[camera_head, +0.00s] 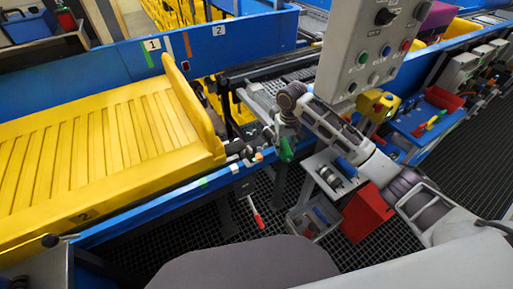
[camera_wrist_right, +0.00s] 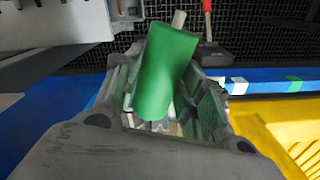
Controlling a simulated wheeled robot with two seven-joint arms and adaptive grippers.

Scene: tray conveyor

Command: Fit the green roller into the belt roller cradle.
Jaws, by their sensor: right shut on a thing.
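My right gripper (camera_head: 284,143) is at the blue conveyor edge, just right of the yellow tray's end. It is shut on the green roller (camera_head: 287,150), which shows as a small green piece below the gripper. In the right wrist view, the green roller (camera_wrist_right: 165,70) lies between the two fingers of the right gripper (camera_wrist_right: 163,85), with a pale shaft end sticking out at the top. The belt roller cradle cannot be made out for sure; small dark parts sit at the conveyor gap left of the gripper. My left gripper is not in view.
A large yellow tray (camera_head: 95,150) lies on the blue-sided conveyor. A grey control box (camera_head: 372,50) with buttons stands right of the gripper. A red-handled tool (camera_head: 256,213) hangs below the conveyor edge. A grey bin (camera_head: 313,218) and a red box (camera_head: 367,211) stand lower right.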

